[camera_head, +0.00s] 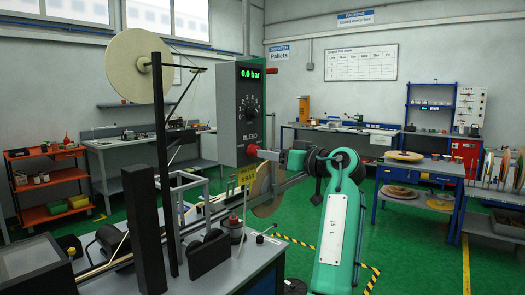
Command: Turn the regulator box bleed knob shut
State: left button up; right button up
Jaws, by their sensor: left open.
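The grey regulator box (227,112) stands upright in the middle of the view. Its green display (250,73) reads 0.0 bar, with a black dial (248,106) below it. The red bleed knob (251,150) is low on the box front, under the BLEED label. My left gripper (262,154) is open with its fingertips at the knob, pointing left at the box. Whether the fingers touch the knob is too small to tell. My right gripper is not in view.
A bench (240,262) carries the tape machine, with a dark post (145,225) and a large pale reel (140,66) left of the box. A yellow tag (247,174) hangs below the box. Shelves and benches stand farther back, with open green floor between.

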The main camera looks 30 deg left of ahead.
aim_at(254, 151)
pick_arm(q)
jog(key=shift+w+a, duration=0.15)
jog(key=shift+a, duration=1.05)
jog(key=shift+w+a, duration=0.1)
jog(key=shift+a, duration=1.05)
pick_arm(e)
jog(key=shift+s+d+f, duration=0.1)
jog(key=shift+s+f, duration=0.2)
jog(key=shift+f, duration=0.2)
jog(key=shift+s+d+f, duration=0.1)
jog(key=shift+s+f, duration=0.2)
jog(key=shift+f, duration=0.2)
pick_arm(q)
jog(key=shift+p, duration=0.3)
jog(key=c, duration=1)
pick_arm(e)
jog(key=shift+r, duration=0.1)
